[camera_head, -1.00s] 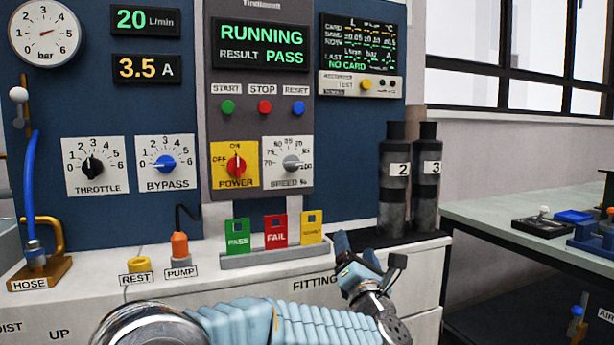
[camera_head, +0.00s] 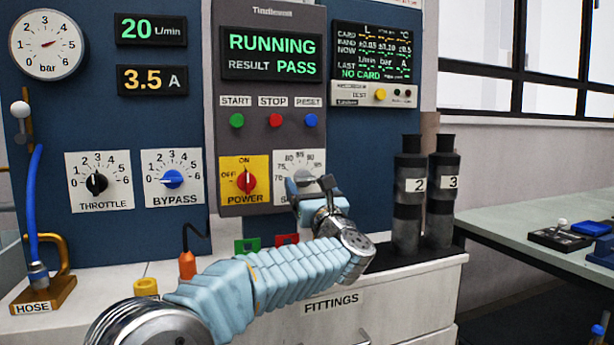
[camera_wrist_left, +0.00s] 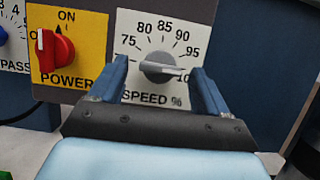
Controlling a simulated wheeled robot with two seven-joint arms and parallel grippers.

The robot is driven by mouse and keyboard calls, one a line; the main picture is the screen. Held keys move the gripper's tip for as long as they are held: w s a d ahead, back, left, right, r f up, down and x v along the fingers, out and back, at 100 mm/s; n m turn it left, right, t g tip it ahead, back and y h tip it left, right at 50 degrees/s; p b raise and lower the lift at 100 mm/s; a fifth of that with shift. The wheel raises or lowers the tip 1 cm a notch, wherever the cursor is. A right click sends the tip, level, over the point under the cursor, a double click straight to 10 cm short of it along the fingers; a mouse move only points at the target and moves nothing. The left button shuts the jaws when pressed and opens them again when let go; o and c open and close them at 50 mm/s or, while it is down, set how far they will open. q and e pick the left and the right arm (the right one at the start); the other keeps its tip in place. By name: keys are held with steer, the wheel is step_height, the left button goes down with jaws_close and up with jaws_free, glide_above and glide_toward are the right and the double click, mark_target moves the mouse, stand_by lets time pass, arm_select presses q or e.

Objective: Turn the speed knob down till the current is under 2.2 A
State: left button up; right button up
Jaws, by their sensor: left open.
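The grey speed knob (camera_wrist_left: 158,66) shows in the left wrist view on its white SPEED % plate (camera_wrist_left: 135,35). Its white pointer is turned right, near the 100 mark. My left gripper (camera_wrist_left: 158,75) is open, its blue fingers on either side of the knob in that view; I cannot tell whether they touch it. In the head view my left gripper (camera_head: 318,190) covers the knob and much of the speed plate (camera_head: 300,160). The current display (camera_head: 152,80) reads 3.5 A. My right gripper is not in view.
The red power knob (camera_head: 246,181) is close left of the speed plate, pointing to ON. START, STOP and RESET buttons (camera_head: 274,120) are above. The flow display (camera_head: 151,31) reads 20 L/min. Dark cylinders (camera_head: 408,228) stand at the right.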

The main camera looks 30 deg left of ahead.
arm_select(q)
steer(key=shift+w+a+r, duration=0.25)
steer(key=shift+w+a, duration=0.15)
steer(key=shift+a, duration=0.05)
steer(key=c, duration=1)
steer(key=shift+f, duration=0.15)
steer(key=shift+c, duration=0.2)
steer(key=shift+w+d+n+g+y+b, duration=0.1)
steer(key=shift+n+g+y+b, duration=0.4)
steer(key=shift+n+b, duration=0.95)
steer(key=shift+s+a+n+g+y+b, duration=0.15)
steer(key=shift+n+g+b, duration=0.6)
steer(key=shift+n+b, duration=0.65)
steer(key=shift+w+d+n+g+y+b, duration=0.15)
steer(key=shift+n+g+y+b, duration=0.35)
steer(key=shift+n+b, duration=0.95)
steer(key=shift+h, duration=0.25)
